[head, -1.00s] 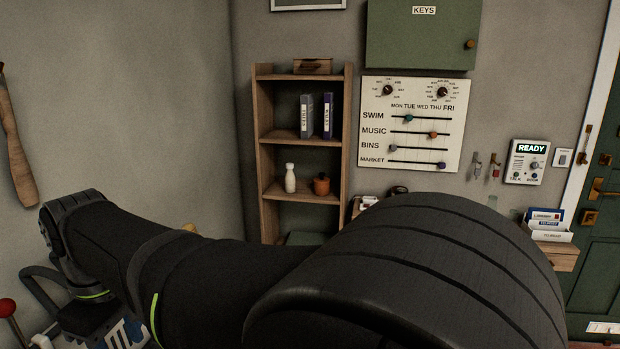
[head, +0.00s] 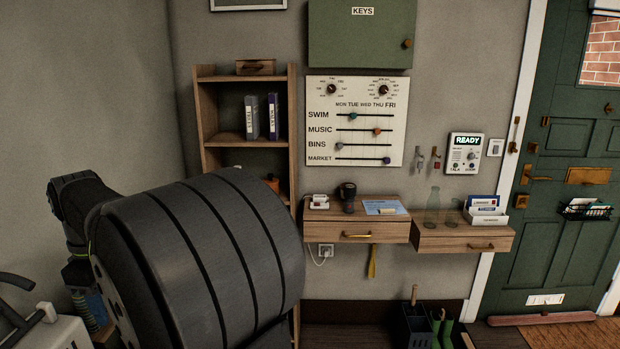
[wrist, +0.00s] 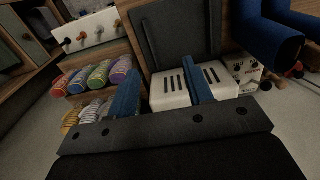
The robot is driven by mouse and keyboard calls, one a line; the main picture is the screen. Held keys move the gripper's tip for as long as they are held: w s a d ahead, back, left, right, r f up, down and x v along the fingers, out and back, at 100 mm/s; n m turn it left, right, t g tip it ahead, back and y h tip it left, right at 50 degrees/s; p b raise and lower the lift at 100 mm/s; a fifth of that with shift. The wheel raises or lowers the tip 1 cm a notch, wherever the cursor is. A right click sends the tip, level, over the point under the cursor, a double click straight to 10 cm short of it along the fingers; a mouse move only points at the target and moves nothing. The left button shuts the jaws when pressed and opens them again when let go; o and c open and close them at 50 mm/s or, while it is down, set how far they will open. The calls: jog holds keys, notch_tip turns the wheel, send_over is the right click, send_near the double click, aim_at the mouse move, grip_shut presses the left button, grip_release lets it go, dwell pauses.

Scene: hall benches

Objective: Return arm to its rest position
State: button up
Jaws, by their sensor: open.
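My gripper shows in the wrist view (wrist: 160,92) with its two blue fingers spread apart and nothing between them. Beyond the fingers is a white box with dark slots (wrist: 190,84), below a dark upright panel; I cannot tell how far off it is. In the head view my dark arm fills the lower left, and my gripper is not in sight there. The arm hides the lower part of the wooden shelf unit (head: 200,110).
A wooden drawer shelf (head: 362,236) holds a dark device and a blue-white paper. A second shelf (head: 462,240) holds bottles and a letter rack. The slider board (head: 355,120) and green key cabinet (head: 360,35) hang above. Striped rolls (wrist: 98,76) lie left in the wrist view.

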jog(key=shift+s+a+f, duration=0.35)
jog(key=shift+a+f, duration=0.1)
jog(key=shift+a, duration=0.25)
dwell(1.1)
